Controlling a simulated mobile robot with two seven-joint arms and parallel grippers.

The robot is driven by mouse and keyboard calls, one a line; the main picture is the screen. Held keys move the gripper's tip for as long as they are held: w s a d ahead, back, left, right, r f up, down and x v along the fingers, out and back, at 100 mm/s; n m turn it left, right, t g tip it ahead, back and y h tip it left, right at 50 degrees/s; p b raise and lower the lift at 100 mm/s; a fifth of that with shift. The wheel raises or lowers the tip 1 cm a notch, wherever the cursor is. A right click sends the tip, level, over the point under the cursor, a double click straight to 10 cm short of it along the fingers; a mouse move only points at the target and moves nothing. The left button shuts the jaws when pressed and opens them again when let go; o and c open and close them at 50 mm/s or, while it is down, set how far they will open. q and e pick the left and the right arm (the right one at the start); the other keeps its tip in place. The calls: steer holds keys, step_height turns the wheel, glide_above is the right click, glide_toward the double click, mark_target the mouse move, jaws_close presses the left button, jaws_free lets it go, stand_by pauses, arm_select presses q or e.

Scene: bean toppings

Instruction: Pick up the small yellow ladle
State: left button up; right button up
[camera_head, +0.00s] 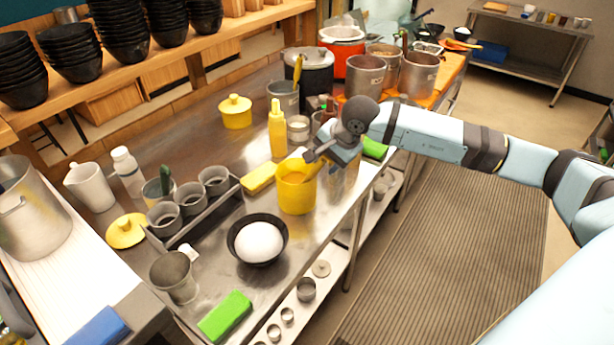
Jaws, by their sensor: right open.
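A yellow pot (297,196) stands near the right edge of the steel counter, behind the black bowl. A yellow piece (311,170), which looks like the ladle's handle, leans at the pot's right rim; the rest of the ladle is hidden or too small to tell. My right gripper (311,158) is just above that rim, its fingers close to the yellow piece. It is open; I cannot tell whether the piece lies between the fingers. Another yellow handle (297,69) sticks up from a grey pot farther back. My left gripper is not in view.
A black bowl (236,255) with a white mound stands in front of the yellow pot. A yellow bottle (277,131) and a yellow sponge (259,178) are close by. A rack with grey cups (214,180) stands left. A green sponge (225,317) lies at the front.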

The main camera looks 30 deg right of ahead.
steer(key=x, duration=0.3)
steer(key=shift+w+a+f, duration=0.1)
steer(key=shift+w+f, duration=0.05)
steer(key=shift+w, duration=0.05)
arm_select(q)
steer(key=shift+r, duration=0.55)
arm_select(e)
steer(key=shift+c, duration=0.2)
jaws_close()
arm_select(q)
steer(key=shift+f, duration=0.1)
